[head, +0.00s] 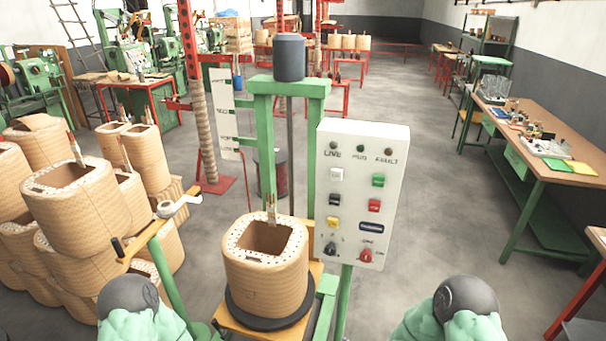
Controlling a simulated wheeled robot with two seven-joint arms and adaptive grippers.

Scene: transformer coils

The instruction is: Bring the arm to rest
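Parts of my two arms, green with dark round caps, show at the bottom edge of the head view, one left of the middle and one right of it. Neither gripper is in view, so I cannot see their fingers or whether they hold anything. A tan wrapped transformer coil (266,275) with a square opening stands upright on a dark round plate (270,318) in front of me. A white control panel (361,195) with coloured buttons and knobs stands right behind it on a green post.
Stacked tan coils (80,215) crowd the left side. A green frame (264,150) with a grey cylinder (289,57) on top rises behind the coil. A wooden workbench (540,150) with tools stands at the right. The grey floor (440,200) between panel and bench is clear.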

